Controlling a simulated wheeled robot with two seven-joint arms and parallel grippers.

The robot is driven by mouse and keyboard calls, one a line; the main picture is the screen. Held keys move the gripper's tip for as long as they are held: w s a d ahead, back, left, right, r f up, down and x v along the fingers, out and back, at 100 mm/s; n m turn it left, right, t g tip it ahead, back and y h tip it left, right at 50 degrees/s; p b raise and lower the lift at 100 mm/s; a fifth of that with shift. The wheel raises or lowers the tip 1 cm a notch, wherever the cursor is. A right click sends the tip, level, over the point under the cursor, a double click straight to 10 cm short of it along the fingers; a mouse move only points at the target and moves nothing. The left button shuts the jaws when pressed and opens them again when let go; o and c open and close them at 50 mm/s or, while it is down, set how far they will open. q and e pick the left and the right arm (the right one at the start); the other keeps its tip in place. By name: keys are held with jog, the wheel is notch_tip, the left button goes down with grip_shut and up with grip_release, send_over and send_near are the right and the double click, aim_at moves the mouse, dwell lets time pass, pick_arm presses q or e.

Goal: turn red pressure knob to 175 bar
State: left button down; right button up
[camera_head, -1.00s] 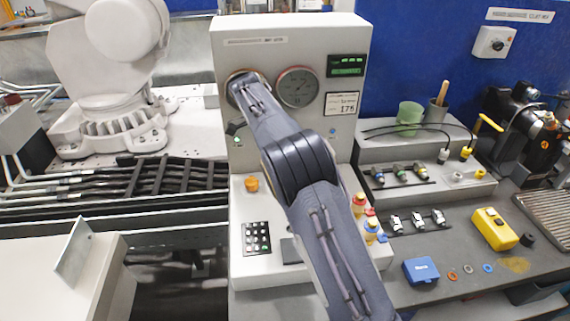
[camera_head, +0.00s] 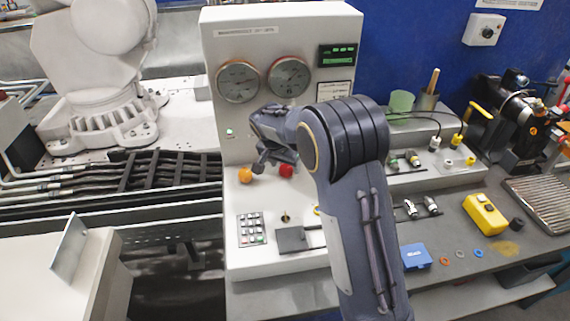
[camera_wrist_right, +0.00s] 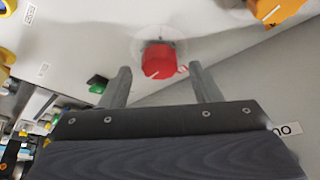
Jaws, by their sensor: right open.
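The red pressure knob (camera_head: 286,171) sits on the sloped front of the grey test bench, just right of an orange knob (camera_head: 245,175). My right gripper (camera_head: 268,165) is beside the red knob in the head view, its arm coming from the lower right. In the right wrist view the red knob (camera_wrist_right: 158,60) lies ahead of and between the two spread fingers, which do not touch it. My right gripper (camera_wrist_right: 160,85) is open and empty. The sign with the target value (camera_head: 335,91) is partly hidden by my arm. My left gripper does not show.
Two round gauges (camera_head: 238,82) and a green display (camera_head: 338,55) are on the upright panel. A keypad (camera_head: 251,228) lies below the knobs. A blue box (camera_head: 415,256) and a yellow case (camera_head: 486,214) stand on the bench at right.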

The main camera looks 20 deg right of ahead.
jog(key=shift+w+d+f, duration=0.15)
jog(key=shift+d+f, duration=0.05)
jog(key=shift+f, duration=0.35)
jog(key=c, duration=1)
jog(key=shift+m, duration=0.8)
jog(key=o, duration=1)
